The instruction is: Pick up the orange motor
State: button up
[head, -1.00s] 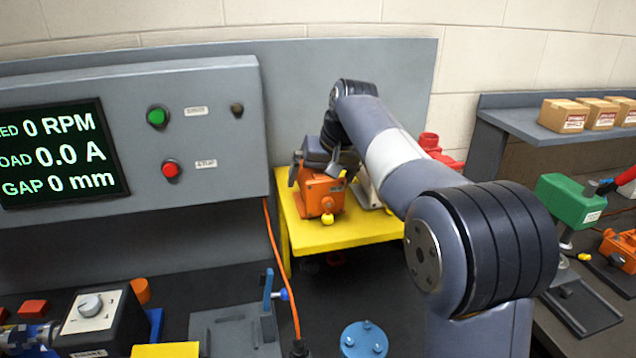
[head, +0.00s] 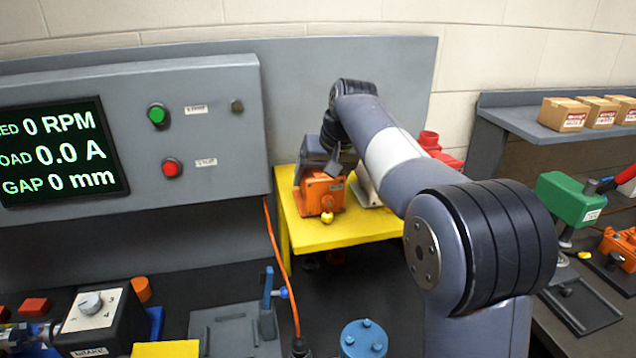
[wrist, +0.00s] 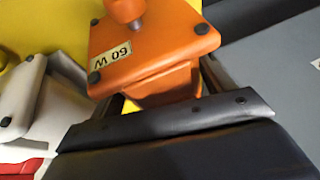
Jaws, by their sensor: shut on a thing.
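The orange motor (head: 320,193) sits on the yellow stand (head: 345,236) in the head view. In the wrist view the orange motor (wrist: 155,50) fills the top middle, with a "60 W" label and a round shaft end. My gripper (head: 318,172) is at the motor from above and behind. In the wrist view my gripper (wrist: 160,100) has a finger on each side of the motor's narrower part and is shut on it. I cannot see clearance between the motor and the stand. The fingertips are partly hidden.
A pale motor (head: 366,189) stands close to the right of the orange one; it also shows in the wrist view (wrist: 35,95). Red parts (head: 440,150) lie behind my arm. The grey panel (head: 190,130) is at left, with an orange cable (head: 280,265) hanging down.

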jog(key=c, duration=0.6)
jog(key=shift+w+r, duration=0.1)
jog(key=shift+r, duration=0.15)
jog(key=shift+c, duration=0.5)
